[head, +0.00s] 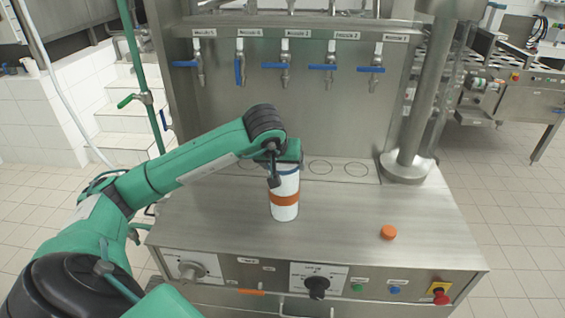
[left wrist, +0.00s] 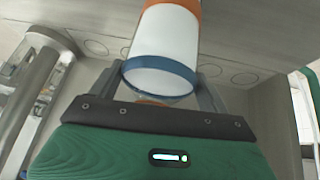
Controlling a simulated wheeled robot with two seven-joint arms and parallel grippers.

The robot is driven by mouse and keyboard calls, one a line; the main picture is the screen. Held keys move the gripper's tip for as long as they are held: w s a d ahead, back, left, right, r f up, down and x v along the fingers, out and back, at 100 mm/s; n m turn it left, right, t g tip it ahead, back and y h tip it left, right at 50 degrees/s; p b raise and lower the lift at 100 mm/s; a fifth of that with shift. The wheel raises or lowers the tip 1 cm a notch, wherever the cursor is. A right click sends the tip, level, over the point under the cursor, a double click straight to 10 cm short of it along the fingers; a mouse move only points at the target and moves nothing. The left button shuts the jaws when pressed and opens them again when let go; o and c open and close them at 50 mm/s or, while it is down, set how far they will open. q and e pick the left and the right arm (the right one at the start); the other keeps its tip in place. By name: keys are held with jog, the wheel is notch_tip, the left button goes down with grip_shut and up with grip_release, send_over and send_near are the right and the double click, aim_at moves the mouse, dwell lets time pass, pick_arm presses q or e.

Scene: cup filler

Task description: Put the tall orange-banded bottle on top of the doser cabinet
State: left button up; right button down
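The tall bottle (head: 284,197) is white with an orange band and a blue edge at its upper end. It is upright over the front part of the steel cabinet top (head: 220,222); I cannot tell whether its base touches the surface. My left gripper (head: 284,165) points down at the bottle's upper end. In the left wrist view the bottle (left wrist: 165,42) is between the two fingers (left wrist: 160,82), which meet its sides near the blue edge. The gripper looks shut on it. My right gripper is not in view.
A thick steel column (head: 420,110) stands at the right rear. Several blue-handled taps (head: 285,65) line the back panel. Knobs and a red button (head: 440,296) are on the front face. The right front surface is mostly clear.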

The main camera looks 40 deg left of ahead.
pick_arm(q)
jog(key=o, duration=0.4)
jog(key=shift+c, duration=0.2)
jog(key=shift+o, duration=0.2)
jog(key=shift+r, duration=0.2)
jog(key=b+v, duration=0.2)
jog(key=v, duration=1)
